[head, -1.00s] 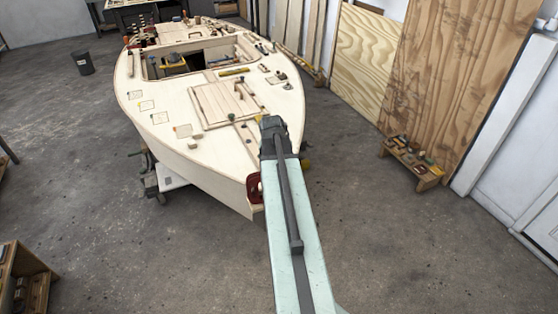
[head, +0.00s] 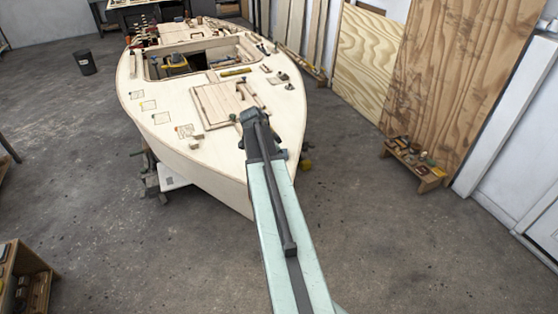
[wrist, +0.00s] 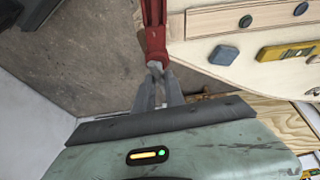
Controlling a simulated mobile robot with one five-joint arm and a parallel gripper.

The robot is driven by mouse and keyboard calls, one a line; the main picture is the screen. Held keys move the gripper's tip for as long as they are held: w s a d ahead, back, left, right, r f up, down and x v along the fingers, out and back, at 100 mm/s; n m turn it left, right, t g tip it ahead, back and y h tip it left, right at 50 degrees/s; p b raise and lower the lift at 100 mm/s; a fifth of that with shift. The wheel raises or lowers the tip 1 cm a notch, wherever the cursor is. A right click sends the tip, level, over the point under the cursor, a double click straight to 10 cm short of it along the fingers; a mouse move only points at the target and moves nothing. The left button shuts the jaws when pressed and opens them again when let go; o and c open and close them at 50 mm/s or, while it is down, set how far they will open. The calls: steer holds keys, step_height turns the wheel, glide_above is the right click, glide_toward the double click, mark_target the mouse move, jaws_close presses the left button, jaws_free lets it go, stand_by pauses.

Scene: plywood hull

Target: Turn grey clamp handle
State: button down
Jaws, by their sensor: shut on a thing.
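In the wrist view, a red clamp (wrist: 154,28) comes in from the top and sits beside the edge of the pale plywood hull (wrist: 195,53). A small grey clamp handle (wrist: 155,66) shows at its lower end. My gripper (wrist: 157,74) is shut on this grey handle, with the two grey fingers close together around it. In the head view, my arm reaches to the near end of the hull (head: 215,172) and hides the clamp and my fingertips.
A blue-grey block (wrist: 224,55) and a yellow level (wrist: 286,52) lie on the hull deck near my gripper. A low wooden bench (head: 415,165) with small items stands on the floor at right. The concrete floor around the bow is open.

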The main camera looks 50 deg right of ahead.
steer(key=shift+d+m, duration=0.1)
steer(key=shift+m, duration=0.5)
steer(key=shift+g, duration=0.4)
steer(key=c, duration=1.3)
jaws_free()
steer(key=p+v, duration=0.7)
steer(key=v, duration=0.1)
